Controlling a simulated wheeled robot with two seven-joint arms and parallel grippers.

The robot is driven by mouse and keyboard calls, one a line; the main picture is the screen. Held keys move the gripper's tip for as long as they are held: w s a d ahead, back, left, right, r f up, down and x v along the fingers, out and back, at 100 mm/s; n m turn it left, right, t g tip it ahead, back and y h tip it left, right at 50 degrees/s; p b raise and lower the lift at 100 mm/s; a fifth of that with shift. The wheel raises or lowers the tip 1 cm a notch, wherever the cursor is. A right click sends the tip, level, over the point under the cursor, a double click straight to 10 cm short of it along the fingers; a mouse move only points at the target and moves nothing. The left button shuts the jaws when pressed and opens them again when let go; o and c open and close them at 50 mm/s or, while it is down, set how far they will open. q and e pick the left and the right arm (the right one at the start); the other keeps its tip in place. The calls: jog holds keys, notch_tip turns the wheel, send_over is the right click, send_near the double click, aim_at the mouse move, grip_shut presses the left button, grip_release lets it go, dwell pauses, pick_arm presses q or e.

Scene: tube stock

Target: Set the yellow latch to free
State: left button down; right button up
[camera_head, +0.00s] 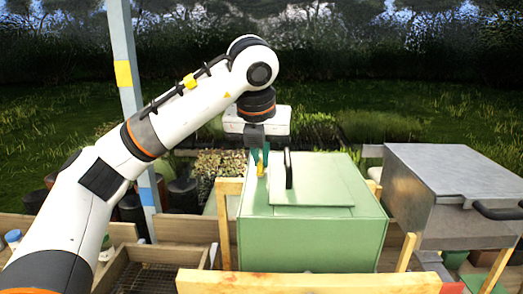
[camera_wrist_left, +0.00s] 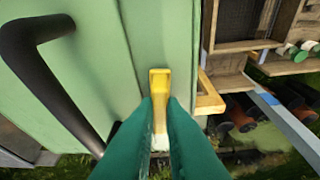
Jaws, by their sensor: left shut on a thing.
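The yellow latch (camera_head: 260,170) sits on the top of the green box (camera_head: 310,240), near its left edge and beside a black handle (camera_head: 288,168). My left gripper (camera_head: 261,155) reaches down from above with its green fingers on the latch. In the left wrist view the latch (camera_wrist_left: 160,90) runs lengthwise up from between the green fingertips (camera_wrist_left: 160,108), which are shut on its near part. The part of the latch between the fingers is partly hidden. My right gripper is in neither view.
The black handle (camera_wrist_left: 40,70) stands close beside the latch. A grey metal box (camera_head: 455,190) stands to the right. Wooden rails (camera_head: 300,283) and posts surround the green box. A wooden tray with mesh (camera_head: 150,275) lies at the lower left. A striped post (camera_head: 125,75) rises behind my left arm.

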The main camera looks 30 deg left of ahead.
pick_arm(q)
jog(key=shift+r+n+y, duration=0.1)
jog(key=shift+n+y, duration=0.2)
jog(key=shift+n, duration=0.4)
jog(key=shift+p, duration=0.35)
jog(key=c, duration=1.5)
grip_release()
jog(key=shift+a, duration=0.1)
jog(key=b+v, duration=0.1)
jog(key=v, duration=1.1)
jog(key=shift+w, duration=0.15)
